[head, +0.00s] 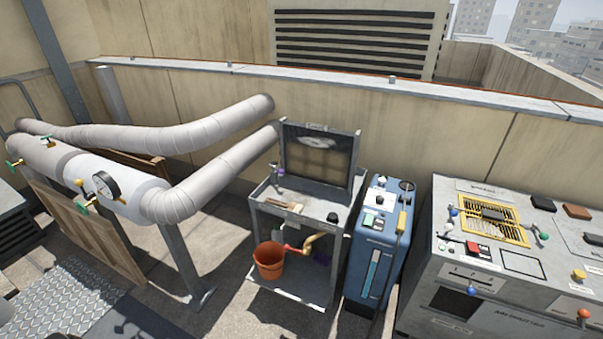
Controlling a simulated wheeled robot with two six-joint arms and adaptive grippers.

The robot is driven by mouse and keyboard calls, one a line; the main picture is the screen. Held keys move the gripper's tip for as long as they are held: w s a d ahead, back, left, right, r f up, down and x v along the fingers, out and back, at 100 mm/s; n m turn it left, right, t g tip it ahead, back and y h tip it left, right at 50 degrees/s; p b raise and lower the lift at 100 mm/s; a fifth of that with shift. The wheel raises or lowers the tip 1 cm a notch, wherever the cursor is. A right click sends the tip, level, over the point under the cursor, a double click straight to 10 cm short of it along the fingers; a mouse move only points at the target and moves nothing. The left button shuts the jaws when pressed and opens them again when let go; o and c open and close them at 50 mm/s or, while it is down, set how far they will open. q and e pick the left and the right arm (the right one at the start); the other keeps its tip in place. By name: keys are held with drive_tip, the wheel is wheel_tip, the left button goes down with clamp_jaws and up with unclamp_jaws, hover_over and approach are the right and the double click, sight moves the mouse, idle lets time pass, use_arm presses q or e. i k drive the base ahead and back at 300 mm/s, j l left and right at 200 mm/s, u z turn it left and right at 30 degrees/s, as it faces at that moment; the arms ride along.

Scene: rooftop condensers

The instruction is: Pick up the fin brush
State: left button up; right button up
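No gripper of mine shows in the head view. I cannot clearly make out a fin brush. A small tan, flat object (287,206) lies on the top tray of the grey cart (305,215); it may be the brush, but it is too small to tell. A dark round knob-like thing (332,217) is on the same tray to its right. A framed, dusty coil or filter panel (318,160) stands upright at the back of the cart.
An orange bucket (269,260) stands on the cart's lower shelf. A blue machine (378,240) is right of the cart, then a grey bench (500,255) with a yellow grille (492,212). Large insulated pipes (215,175) run at left. Rooftop floor shows in front.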

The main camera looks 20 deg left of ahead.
sight(295, 206)
drive_tip(key=i+j+z, duration=0.1)
drive_tip(key=j, duration=0.3)
drive_tip(key=i+j, duration=0.25)
drive_tip(key=j, duration=0.15)
drive_tip(key=i+j+z, duration=0.15)
drive_tip(key=j, duration=0.2)
drive_tip(key=i+j, duration=0.1)
drive_tip(key=j, duration=0.3)
drive_tip(key=i+j+z, duration=0.15)
drive_tip(key=j, duration=0.3)
drive_tip(key=i+j, duration=0.15)
drive_tip(key=j, duration=0.25)
drive_tip(key=i+j+z, duration=0.15)
drive_tip(key=j, duration=0.25)
drive_tip(key=k, duration=0.05)
